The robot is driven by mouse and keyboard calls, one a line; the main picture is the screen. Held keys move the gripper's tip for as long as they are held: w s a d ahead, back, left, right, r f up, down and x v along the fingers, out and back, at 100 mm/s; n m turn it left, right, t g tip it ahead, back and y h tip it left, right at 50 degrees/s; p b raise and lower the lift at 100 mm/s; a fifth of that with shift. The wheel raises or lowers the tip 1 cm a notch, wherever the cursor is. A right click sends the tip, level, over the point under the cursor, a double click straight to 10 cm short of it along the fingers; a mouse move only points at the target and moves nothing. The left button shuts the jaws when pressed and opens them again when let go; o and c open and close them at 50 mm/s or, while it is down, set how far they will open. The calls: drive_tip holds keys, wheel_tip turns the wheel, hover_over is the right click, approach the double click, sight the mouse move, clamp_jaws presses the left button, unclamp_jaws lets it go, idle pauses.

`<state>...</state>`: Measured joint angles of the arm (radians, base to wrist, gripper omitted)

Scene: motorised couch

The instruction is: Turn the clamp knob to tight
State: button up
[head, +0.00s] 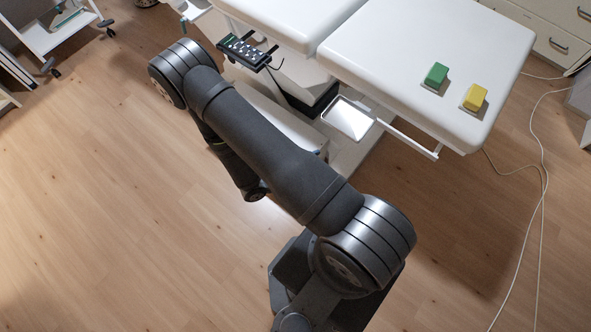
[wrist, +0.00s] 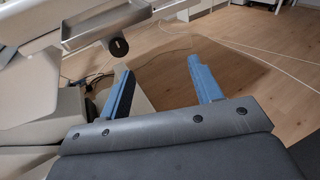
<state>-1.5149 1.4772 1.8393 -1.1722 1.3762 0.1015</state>
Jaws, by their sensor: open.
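A dark round knob (wrist: 118,47), which looks like the clamp knob, sits under the metal tray (wrist: 110,22) in the wrist view. A pale mark shows on its face; I cannot tell how tight it is. My gripper (wrist: 160,68) is open, its two blue fingers spread wide with nothing between them. The knob is beyond the left fingertip and apart from it. In the head view the tray (head: 368,128) hangs at the couch's side rail (head: 410,141). There the knob is not visible and my arm hides most of the gripper.
The white couch (head: 390,40) carries a green block (head: 436,75) and a yellow block (head: 474,97). A hand control (head: 243,52) hangs at its side. Cables (head: 543,170) trail on the floor at right. The wooden floor (head: 120,200) at left is clear.

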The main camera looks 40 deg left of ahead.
drive_tip(key=a+r+m+g+h, duration=0.2)
drive_tip(key=a+r+m+g, duration=0.15)
drive_tip(key=m+g, duration=0.45)
drive_tip(key=s+d+f+n+t+y, duration=0.2)
drive_tip(key=s+f+n+t+y, duration=0.4)
drive_tip(key=n+t, duration=0.5)
drive_tip(key=shift+s+d+f+n+y, duration=0.25)
drive_tip(key=shift+s+n+y, duration=0.55)
drive_tip(key=shift+s+y, duration=0.7)
drive_tip(key=shift+w+r, duration=0.1)
drive_tip(key=shift+w, duration=0.05)
drive_tip(key=w+a+r+m+g+h, duration=0.1)
drive_tip(key=w+r+m+g+h, duration=0.3)
drive_tip(key=m+g+h, duration=0.4)
drive_tip(key=shift+w+r+m+g+h, duration=0.25)
drive_tip(key=shift+w+m+g+h, duration=0.15)
drive_tip(key=shift+w+g+h, duration=0.35)
